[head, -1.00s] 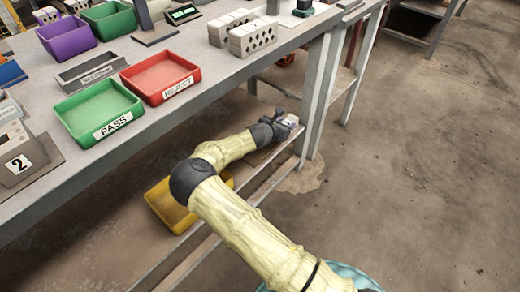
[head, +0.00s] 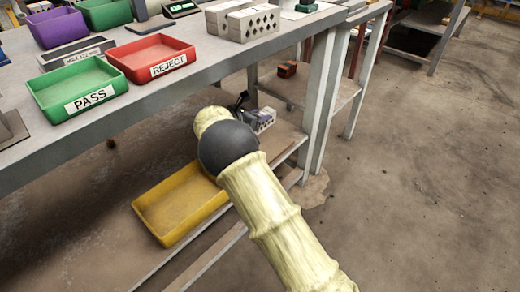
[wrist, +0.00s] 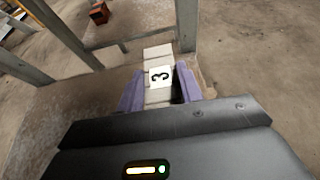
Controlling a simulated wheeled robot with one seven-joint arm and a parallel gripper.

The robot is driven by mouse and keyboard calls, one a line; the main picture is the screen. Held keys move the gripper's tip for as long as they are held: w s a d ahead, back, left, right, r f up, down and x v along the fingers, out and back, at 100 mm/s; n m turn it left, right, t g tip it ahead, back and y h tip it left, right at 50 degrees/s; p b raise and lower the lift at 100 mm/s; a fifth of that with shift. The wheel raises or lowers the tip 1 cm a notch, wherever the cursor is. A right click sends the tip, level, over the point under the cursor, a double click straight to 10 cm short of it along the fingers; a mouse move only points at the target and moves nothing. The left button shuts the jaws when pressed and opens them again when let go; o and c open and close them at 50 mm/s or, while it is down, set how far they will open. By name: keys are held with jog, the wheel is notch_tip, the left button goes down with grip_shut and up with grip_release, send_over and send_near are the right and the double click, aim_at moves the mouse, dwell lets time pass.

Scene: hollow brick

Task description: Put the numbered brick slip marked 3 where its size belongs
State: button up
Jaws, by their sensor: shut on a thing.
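A pale brick slip with a white tag marked 3 (wrist: 160,77) is between the two purple finger pads of my gripper (wrist: 160,90) in the wrist view. My gripper is shut on it. In the head view my gripper (head: 247,111) is partly hidden behind my arm, beneath the bench top and above the lower shelf. On the bench top stand a green PASS tray (head: 60,108) and a red REJECT tray (head: 118,61). A grey labelled holder (head: 76,53) is behind them.
A yellow tray (head: 165,232) sits low under the bench. A bench leg (head: 333,85) stands to the right of my gripper. Pale holed bricks (head: 253,23) and a purple tray (head: 57,29) are on the bench top.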

jog(key=shift+f+b, duration=2.05)
jog(key=shift+f, duration=1.1)
notch_tip(320, 180, down, 4)
jog(key=b, duration=0.2)
jog(key=shift+b, duration=0.35)
jog(key=shift+r, duration=0.1)
jog(key=o, duration=1.1)
jog(key=shift+o, duration=0.2)
